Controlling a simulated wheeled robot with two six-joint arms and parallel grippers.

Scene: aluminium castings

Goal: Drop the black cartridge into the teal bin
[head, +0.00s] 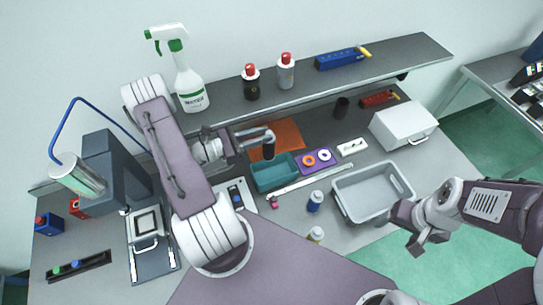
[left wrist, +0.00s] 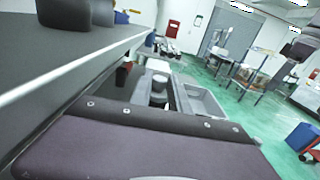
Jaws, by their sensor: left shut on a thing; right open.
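The black cartridge (head: 268,152) is held upright in my left gripper (head: 262,138), which is shut on it. In the head view it overlaps the back part of the teal bin (head: 272,182); its exact height above the bin is hard to judge. In the left wrist view the cartridge (left wrist: 158,87) shows as a dark cylinder beyond my wrist housing. The teal bin is an open-topped box on the bench; its floor is partly visible. My right gripper (head: 428,241) is open and empty, to the right of the grey tub.
An orange mat (head: 288,133) lies behind the bin. A shelf (head: 320,82) overhangs behind.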

